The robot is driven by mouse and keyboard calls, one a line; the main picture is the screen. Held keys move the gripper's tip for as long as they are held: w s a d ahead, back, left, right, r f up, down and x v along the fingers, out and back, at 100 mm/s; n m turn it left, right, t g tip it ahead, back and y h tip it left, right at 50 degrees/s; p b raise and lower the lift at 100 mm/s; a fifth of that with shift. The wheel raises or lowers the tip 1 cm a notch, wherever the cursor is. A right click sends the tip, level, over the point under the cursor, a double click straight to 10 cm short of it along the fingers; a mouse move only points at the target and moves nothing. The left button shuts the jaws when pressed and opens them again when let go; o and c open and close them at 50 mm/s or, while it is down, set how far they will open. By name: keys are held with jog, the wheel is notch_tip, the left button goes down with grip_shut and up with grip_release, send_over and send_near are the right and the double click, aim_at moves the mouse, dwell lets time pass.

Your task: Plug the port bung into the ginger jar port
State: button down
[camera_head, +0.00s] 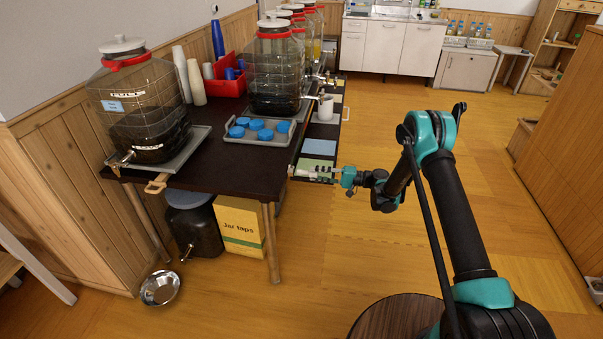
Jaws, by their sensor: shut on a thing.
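My gripper (339,174) is at the right side of the dark table, at the front edge of a pulled-out drawer (318,147). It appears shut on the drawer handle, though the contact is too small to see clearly. Small pale pieces lie in the drawer's near end; I cannot tell whether the port bung is among them. A large glass jar (140,105) with dark liquid, a white lid and a blue label stands on a grey tray at the left. More jars (275,70) stand in a row behind. The labels are unreadable, so I cannot tell which is the ginger jar.
Below are a yellow box (241,226), a dark container (195,228) and a metal bowl (160,287). The floor at right is open.

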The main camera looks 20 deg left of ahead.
jog(key=v, duration=0.6)
dwell(0.4)
jog(key=shift+w+d, duration=0.1)
